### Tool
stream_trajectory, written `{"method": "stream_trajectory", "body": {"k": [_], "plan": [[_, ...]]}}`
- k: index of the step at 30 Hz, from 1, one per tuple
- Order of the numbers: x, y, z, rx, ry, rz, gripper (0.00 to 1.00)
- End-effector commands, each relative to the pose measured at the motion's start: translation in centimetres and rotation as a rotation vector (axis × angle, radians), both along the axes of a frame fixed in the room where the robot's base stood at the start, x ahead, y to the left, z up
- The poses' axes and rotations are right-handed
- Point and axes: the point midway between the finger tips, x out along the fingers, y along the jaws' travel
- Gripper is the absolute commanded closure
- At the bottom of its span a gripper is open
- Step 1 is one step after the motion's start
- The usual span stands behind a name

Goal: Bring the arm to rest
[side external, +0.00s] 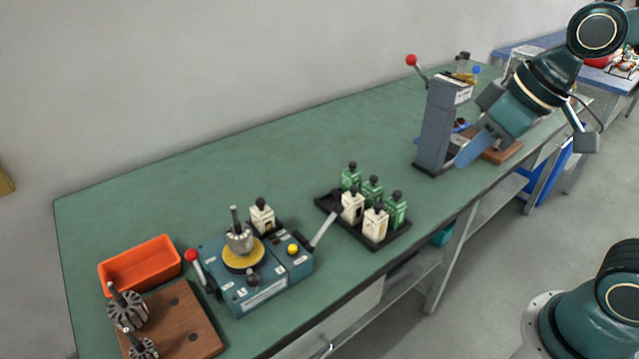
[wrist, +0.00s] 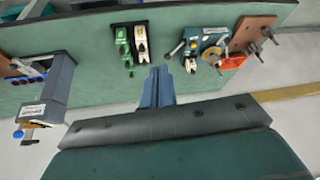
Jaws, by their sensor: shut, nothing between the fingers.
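My gripper (side external: 466,158) is at the right of the side external view, beside the grey arbor-press-like stand (side external: 436,125) and partly in front of its base. Its blue fingers are shut with nothing between them. They also show together in the wrist view (wrist: 158,72), pointing towards the bench. No held object shows. My arm reaches in from the upper right and is bent over the bench's right part. Whether the fingers touch the stand cannot be told from the side external view; in the wrist view the stand (wrist: 52,92) lies well to the left of them.
The green bench (side external: 300,130) holds a black tray (side external: 330,208) of green and cream bottles. A blue winding fixture (side external: 262,292), an orange bin (side external: 140,264) and a wooden board (side external: 188,318) with armatures stand at the left. Bare bench lies between tray and stand.

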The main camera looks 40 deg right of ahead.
Motion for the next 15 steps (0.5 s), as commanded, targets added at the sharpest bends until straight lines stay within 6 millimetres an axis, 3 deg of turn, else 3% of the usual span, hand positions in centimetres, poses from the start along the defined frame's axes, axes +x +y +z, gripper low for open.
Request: {"method": "stream_trajectory", "body": {"k": [9, 15], "plan": [[-5.5, -3.2, 0.4, -0.033, -0.04, -0.152, 1.0], [-7.1, -4.0, 0.2, -0.039, -0.048, -0.2, 1.0]]}}
